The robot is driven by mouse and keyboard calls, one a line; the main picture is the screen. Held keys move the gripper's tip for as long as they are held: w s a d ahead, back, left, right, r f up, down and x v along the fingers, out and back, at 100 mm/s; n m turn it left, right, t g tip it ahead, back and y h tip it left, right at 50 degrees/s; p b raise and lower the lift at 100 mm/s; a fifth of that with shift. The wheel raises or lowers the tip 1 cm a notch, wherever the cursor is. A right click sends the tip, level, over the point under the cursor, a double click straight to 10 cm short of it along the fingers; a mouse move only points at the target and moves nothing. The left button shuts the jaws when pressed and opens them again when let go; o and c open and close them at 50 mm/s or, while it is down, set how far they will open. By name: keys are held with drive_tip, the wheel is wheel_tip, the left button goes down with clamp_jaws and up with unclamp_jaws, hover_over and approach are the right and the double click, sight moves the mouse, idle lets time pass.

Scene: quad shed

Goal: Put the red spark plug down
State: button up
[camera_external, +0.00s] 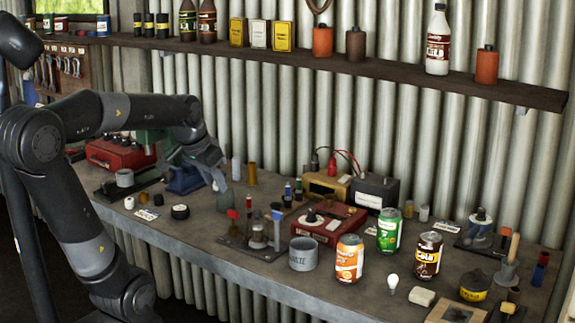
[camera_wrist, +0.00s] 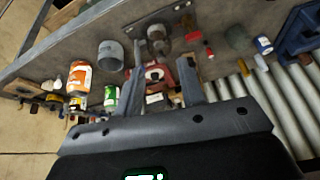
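My gripper (camera_external: 218,178) is over the left-middle part of the bench, beside the blue vise. In the wrist view its two fingers (camera_wrist: 160,68) stand apart with a clear gap, and I see nothing held between them. A small upright piece with a red top (camera_external: 249,203) stands on the bench to the right of my gripper. Small red pieces (camera_wrist: 210,53) also show past the right finger in the wrist view. Either may be the red spark plug, but they are too small to tell.
The blue vise (camera_external: 186,179) is left of my gripper. A metal plate with posts (camera_external: 236,243), a red case (camera_external: 330,224), a grey cup (camera_external: 303,254) and cans (camera_external: 349,260) crowd the bench to the right. A shelf (camera_external: 345,66) runs above. The front edge is mostly bare.

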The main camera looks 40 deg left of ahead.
drive_tip(key=s+d+f+n, duration=0.1)
drive_tip(key=s+f, duration=0.1)
drive_tip(key=s, duration=0.6)
drive_tip(key=shift+s+d+n+t, duration=0.2)
drive_tip(key=shift+d+n+t, duration=0.1)
drive_tip(key=shift+t, duration=0.1)
